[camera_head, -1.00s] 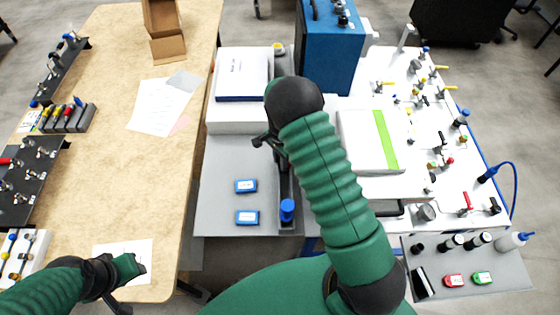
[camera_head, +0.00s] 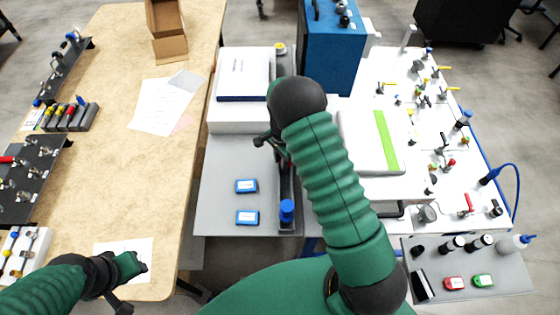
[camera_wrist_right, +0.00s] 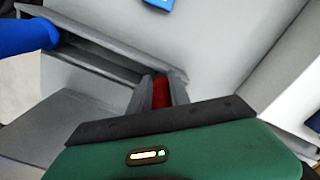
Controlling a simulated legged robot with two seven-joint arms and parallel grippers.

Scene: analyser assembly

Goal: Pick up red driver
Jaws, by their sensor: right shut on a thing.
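The red driver (camera_wrist_right: 160,92) shows as a small red piece between the two grey fingers of my right gripper (camera_wrist_right: 160,90) in the right wrist view. The fingers are shut on it, at the grey slotted holder (camera_wrist_right: 105,58). The rest of the driver is hidden by the gripper. In the head view my right gripper (camera_head: 277,148) is over the dark narrow holder, largely covered by its own arm. My left gripper (camera_head: 125,285) is low over the left table near a white sheet; its fingers are too unclear to judge.
A blue-topped item (camera_head: 287,209) stands at the holder's near end. Two blue boxes (camera_head: 246,186) lie on the grey surface to the left. White boxes (camera_head: 241,75) and a blue case (camera_head: 333,45) stand behind. Fittings crowd the white bench (camera_head: 445,120) at right.

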